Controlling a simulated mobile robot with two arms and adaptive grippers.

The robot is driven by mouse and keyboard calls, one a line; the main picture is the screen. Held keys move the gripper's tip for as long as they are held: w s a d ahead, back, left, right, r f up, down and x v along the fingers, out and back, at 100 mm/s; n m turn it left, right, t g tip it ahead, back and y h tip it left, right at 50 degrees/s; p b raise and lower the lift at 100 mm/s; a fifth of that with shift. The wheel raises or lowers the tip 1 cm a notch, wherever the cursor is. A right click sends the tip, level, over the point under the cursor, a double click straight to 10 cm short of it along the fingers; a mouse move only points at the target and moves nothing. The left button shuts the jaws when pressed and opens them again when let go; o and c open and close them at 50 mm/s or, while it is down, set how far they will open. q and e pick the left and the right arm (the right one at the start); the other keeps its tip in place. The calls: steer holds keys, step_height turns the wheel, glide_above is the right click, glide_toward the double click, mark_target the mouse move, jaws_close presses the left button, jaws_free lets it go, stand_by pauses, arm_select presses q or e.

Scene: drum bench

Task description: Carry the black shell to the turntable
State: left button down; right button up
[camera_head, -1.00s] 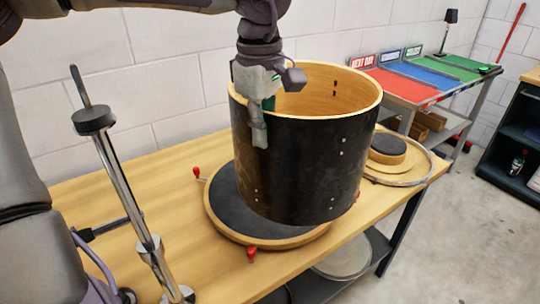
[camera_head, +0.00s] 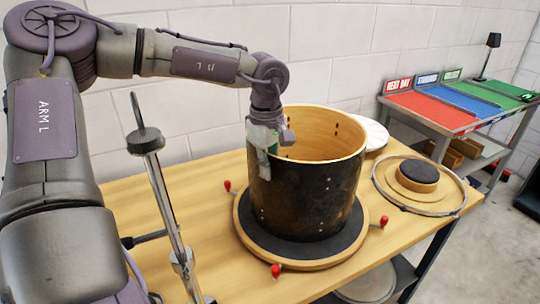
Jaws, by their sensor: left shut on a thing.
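The black shell (camera_head: 305,202) is an open drum cylinder with a pale wooden inside. It stands upright over the turntable (camera_head: 310,264), a round wooden disc with a dark pad and red knobs on the bench. The shell's lower edge looks at or very near the pad; I cannot tell for sure if it touches. Pad shows around its front and sides. My left gripper (camera_head: 267,149) is shut on the left part of the shell's top rim, one finger outside the wall, the other mostly hidden inside. My right gripper is out of view.
A chrome stand (camera_head: 165,210) rises left of the turntable. A metal hoop (camera_head: 440,213) lies around a small round dark pad (camera_head: 418,171) at right. A white disc (camera_head: 375,135) lies behind the shell. A side table (camera_head: 450,117) has red, blue and green areas.

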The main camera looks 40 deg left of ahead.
arm_select(q)
steer(key=shift+w+f, duration=0.15)
steer(key=shift+f, duration=0.4)
steer(key=c, duration=1.7)
jaws_free()
steer(key=shift+f, duration=0.2)
steer(key=o, duration=0.4)
steer(key=shift+s, duration=0.2)
steer(key=shift+r, duration=0.1)
step_height(320, 180, up, 12)
steer(key=shift+s, duration=0.15)
